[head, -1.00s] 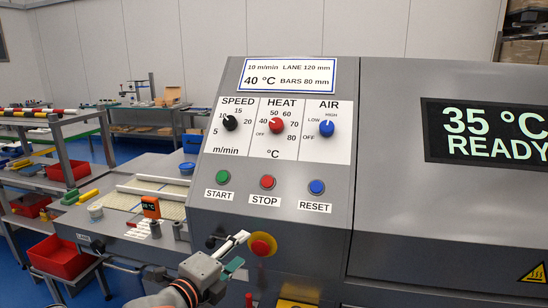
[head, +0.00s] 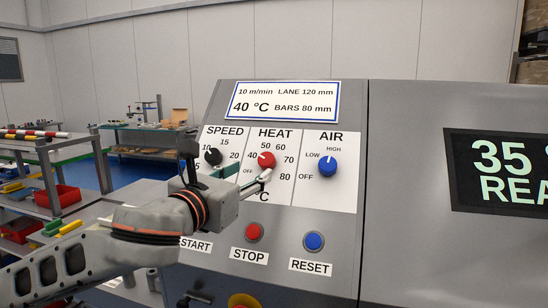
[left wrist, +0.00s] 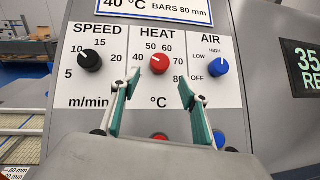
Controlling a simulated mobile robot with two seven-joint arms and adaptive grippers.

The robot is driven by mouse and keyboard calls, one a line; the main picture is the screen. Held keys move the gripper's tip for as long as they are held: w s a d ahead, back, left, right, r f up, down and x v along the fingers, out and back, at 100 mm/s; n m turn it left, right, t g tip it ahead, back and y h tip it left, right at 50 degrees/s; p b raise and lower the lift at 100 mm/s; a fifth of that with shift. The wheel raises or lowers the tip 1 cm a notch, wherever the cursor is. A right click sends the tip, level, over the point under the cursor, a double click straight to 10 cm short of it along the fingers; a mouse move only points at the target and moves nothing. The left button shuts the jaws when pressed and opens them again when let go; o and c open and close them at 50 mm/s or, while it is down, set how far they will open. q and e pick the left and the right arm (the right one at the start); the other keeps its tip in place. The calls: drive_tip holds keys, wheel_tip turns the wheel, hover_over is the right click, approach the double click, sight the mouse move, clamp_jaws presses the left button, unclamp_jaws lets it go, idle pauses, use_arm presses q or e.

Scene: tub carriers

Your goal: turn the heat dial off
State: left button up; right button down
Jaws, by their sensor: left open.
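The red HEAT dial (head: 266,160) is on the white dial plate of the grey control panel. Its white mark points up and left, near 40. It also shows in the left wrist view (left wrist: 158,64), just beyond my fingertips. My left gripper (head: 243,174) is open in front of the panel, just below the dial. In the left wrist view its teal-padded fingers (left wrist: 159,86) stand apart, to the lower left and lower right of the dial, with nothing between them. Whether they touch the panel is unclear. OFF is printed to the dial's lower left.
The black SPEED dial (left wrist: 90,61) is left of HEAT, and the blue AIR dial (head: 328,166) is right. Below are the red STOP button (head: 253,231) and blue RESET button (head: 314,241). A display (head: 505,170) is at the right.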

sight(264, 162)
use_arm(q)
drive_tip(key=x, duration=0.4)
drive_tip(key=shift+r+p, duration=0.25)
drive_tip(key=shift+p, duration=0.05)
drive_tip(key=x, duration=0.2)
drive_tip(key=shift+w+d, duration=0.1)
drive_tip(key=shift+w, duration=0.2)
drive_tip(key=shift+p+x, duration=0.3)
drive_tip(key=shift+x, duration=0.45)
use_arm(e)
drive_tip(key=shift+s+d+f+g, duration=0.2)
drive_tip(key=shift+s+f, duration=0.1)
drive_tip(key=shift+s, duration=0.15)
drive_tip(key=shift+s+d+f+g, duration=0.15)
drive_tip(key=shift+s+f, duration=0.15)
drive_tip(key=shift+s, duration=0.15)
use_arm(q)
drive_tip(key=shift+f, duration=0.1)
drive_tip(key=shift+c, duration=0.5)
drive_tip(key=c, duration=1)
